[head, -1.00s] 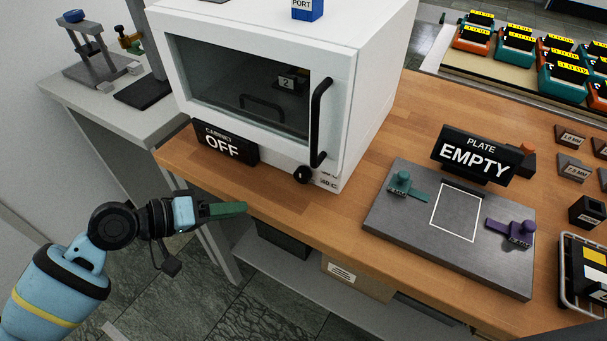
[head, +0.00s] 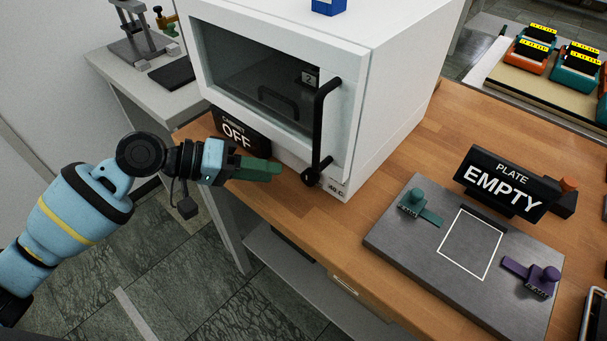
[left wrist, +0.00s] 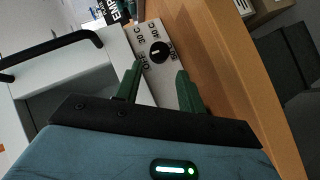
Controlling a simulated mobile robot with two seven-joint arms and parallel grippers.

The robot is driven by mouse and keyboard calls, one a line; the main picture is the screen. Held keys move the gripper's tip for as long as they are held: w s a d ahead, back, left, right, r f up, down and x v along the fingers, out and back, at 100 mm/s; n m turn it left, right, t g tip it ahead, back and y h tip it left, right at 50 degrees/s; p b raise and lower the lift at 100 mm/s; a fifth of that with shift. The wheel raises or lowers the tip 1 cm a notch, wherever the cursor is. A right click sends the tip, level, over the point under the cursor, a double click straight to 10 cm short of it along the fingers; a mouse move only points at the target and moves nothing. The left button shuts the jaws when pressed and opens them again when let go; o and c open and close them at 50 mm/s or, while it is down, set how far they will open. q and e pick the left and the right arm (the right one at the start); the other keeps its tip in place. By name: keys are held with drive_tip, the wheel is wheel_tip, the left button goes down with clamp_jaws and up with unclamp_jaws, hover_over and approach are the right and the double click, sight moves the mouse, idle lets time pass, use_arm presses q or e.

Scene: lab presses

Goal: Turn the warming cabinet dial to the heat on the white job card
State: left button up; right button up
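The white warming cabinet (head: 395,100) stands on the wooden bench with its door shut. Its black dial (head: 310,177) sits at the lower front corner, below the door handle. In the left wrist view the dial (left wrist: 160,52) has a light pointer mark and printed labels around it, OFF among them; the exact setting is too small to read surely. My left gripper (head: 277,169) is just left of the dial in the head view, apart from it. In the left wrist view its green fingers (left wrist: 158,82) are open and empty, with the dial beyond the gap. I cannot make out a white job card.
A black sign (head: 238,132) reading CABINET OFF stands by the cabinet's front left. The black door handle (head: 322,120) hangs close above the dial. A grey plate (head: 400,240) with clamps and a PLATE EMPTY sign (head: 508,184) lie to the right.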

sight(305, 177)
use_arm(q)
drive_tip(key=x, duration=0.7)
drive_tip(key=shift+w+d+f+p, duration=0.15)
drive_tip(key=shift+d+p, duration=0.15)
drive_tip(key=shift+p, duration=0.05)
use_arm(e)
drive_tip(key=shift+w+r, duration=0.1)
drive_tip(key=shift+r, duration=0.15)
use_arm(q)
drive_tip(key=c, duration=0.7)
drive_tip(key=m+t+y+p, duration=0.1)
drive_tip(key=y+p, duration=0.1)
drive_tip(key=p, duration=0.2)
drive_tip(key=r+m+t+y+p, duration=0.1)
drive_tip(key=m+y+p, duration=0.1)
drive_tip(key=p, duration=0.2)
drive_tip(key=shift+d+r, duration=0.15)
drive_tip(key=shift+d, duration=0.05)
drive_tip(key=shift+f+y+p, duration=0.25)
drive_tip(key=shift+y+p, duration=0.1)
drive_tip(key=shift+y, duration=0.15)
use_arm(e)
drive_tip(key=w+d+r+t, duration=0.1)
drive_tip(key=w+r+t, duration=0.1)
drive_tip(key=w+r, duration=0.4)
drive_tip(key=shift+w+r, duration=0.4)
drive_tip(key=shift+r, duration=2)
